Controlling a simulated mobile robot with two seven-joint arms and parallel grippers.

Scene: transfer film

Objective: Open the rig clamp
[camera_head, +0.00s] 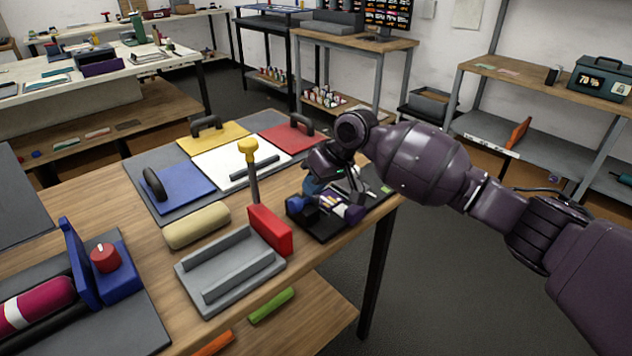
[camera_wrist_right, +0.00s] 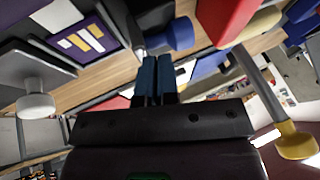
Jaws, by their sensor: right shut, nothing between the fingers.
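A grey channel-shaped fixture (camera_head: 232,268) sits near the table's front edge, with a red block (camera_head: 270,231) at its right end. A grey lever with a yellow knob (camera_head: 248,147) stands nearly upright beside the red block; this looks like the clamp. In the right wrist view the yellow knob (camera_wrist_right: 297,146) is at the lower right and the red block (camera_wrist_right: 228,20) at the top. My right gripper (camera_head: 314,186) is shut and empty, right of the lever and apart from it, above a black base with a blue knob (camera_head: 295,204). The blue fingertips (camera_wrist_right: 156,76) are together. My left gripper is out of view.
Behind are blue (camera_head: 180,189), yellow (camera_head: 213,138) and red (camera_head: 290,138) plates with black handles. A blue stand with a red knob (camera_head: 105,257) is at front left. The right table edge is close.

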